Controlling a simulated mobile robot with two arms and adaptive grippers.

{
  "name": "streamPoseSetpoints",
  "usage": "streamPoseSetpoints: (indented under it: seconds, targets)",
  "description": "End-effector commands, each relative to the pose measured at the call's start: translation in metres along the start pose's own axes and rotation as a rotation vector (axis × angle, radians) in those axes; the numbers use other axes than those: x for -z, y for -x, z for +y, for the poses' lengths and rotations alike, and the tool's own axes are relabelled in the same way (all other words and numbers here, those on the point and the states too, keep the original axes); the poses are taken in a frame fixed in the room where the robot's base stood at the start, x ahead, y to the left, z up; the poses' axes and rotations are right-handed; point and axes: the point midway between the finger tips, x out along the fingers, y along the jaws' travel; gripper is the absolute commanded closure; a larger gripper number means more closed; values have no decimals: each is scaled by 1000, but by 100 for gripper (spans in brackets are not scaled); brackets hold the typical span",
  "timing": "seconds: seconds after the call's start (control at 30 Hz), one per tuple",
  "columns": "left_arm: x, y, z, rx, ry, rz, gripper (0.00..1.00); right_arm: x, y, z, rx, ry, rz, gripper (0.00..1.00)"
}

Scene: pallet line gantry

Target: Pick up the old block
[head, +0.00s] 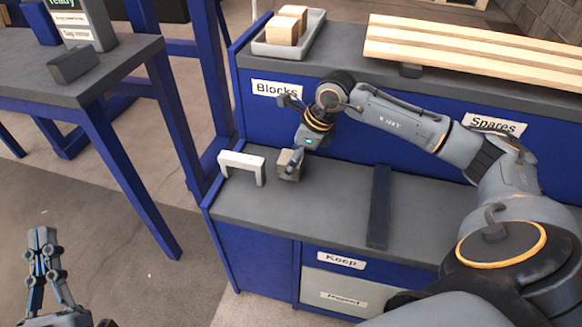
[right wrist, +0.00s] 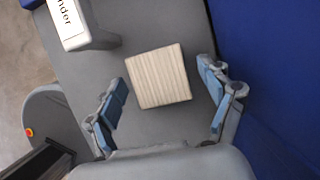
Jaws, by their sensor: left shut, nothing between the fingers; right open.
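A weathered grey-tan block (head: 284,160), which looks like the old block, sits on the lower grey worktop. It shows in the right wrist view (right wrist: 158,76) as a pale, ribbed square between the two fingers. My right gripper (head: 291,168) is open and reaches down at the block. In the right wrist view my right gripper (right wrist: 164,82) has one blue-padded finger on each side, with gaps to the block. My left gripper (head: 43,241) is shut and empty, at the lower left above the floor.
A white bracket (head: 242,162) stands left of the block, close to it. A grey tray (head: 313,40) with light wooden blocks (head: 284,30) and a slatted pallet (head: 470,48) are on the upper shelf. A dark bar (head: 379,205) lies right on the worktop.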

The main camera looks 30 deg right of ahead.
Motion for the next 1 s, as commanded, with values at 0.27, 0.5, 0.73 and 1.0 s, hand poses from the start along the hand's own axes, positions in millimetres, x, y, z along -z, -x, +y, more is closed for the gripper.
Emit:
streamPoseSetpoints:
  seconds: [0.27, 0.5, 0.73, 1.0]
  targets:
    - [18, 1, 2, -4, 4, 102, 100, 0, -14, 0, 1, 0, -1, 19]
    - [18, 1, 2, -4, 4, 101, 100, 0, -13, 0, 1, 0, 0, 35]
    - [18, 1, 2, -4, 4, 99, 100, 0, -13, 0, 0, 0, 0, 78]
    - [17, 1, 2, -4, 4, 97, 100, 0, -12, 0, 1, 0, -1, 78]
